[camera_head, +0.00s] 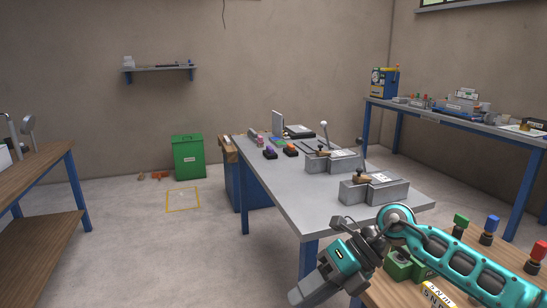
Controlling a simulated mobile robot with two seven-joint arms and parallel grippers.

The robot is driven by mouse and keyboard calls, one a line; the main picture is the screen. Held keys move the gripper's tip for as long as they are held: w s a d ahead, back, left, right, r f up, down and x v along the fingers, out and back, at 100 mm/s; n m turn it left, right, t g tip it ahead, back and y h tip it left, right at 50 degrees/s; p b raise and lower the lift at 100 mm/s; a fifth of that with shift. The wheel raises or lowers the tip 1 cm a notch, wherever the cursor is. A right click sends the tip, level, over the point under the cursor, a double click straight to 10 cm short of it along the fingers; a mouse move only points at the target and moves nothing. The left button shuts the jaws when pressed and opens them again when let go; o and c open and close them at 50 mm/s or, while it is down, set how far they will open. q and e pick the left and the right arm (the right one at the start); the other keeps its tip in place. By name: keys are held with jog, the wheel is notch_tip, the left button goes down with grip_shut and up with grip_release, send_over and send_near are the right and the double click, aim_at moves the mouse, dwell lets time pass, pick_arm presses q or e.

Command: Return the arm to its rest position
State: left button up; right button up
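My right arm (455,258), teal and dark grey, comes in from the lower right. It is bent at a joint near the front corner of the grey table. My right gripper (306,291) hangs down and left of that joint, in front of the table's near edge, above the floor. Its fingertips are small and angled away, so I cannot tell whether they are open or shut. No object shows in it. My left arm and gripper are not in view.
The grey table (290,205) holds two grey machines (374,189) (333,161) with levers. A wooden bench (385,290) with green, blue and red-topped items lies under my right arm. A green bin (188,158) stands at the back.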

jog(key=s+a+r+m+t+y, duration=0.3)
jog(key=a+m+t+y, duration=0.2)
jog(key=a+m+y, duration=0.35)
jog(key=d+f+m+t+h, duration=1.1)
jog(key=d+f+m+t, duration=0.15)
jog(key=m, duration=1.05)
jog(key=s+d+f+m+g+h, duration=0.4)
jog(key=s+d+f+m, duration=0.3)
jog(key=s+f, duration=0.5)
jog(key=shift+s+d+f+g+h+p, duration=0.3)
jog(key=shift+f+g+h+p, duration=0.1)
jog(key=shift+h, duration=0.25)
jog(key=shift+o, duration=0.5)
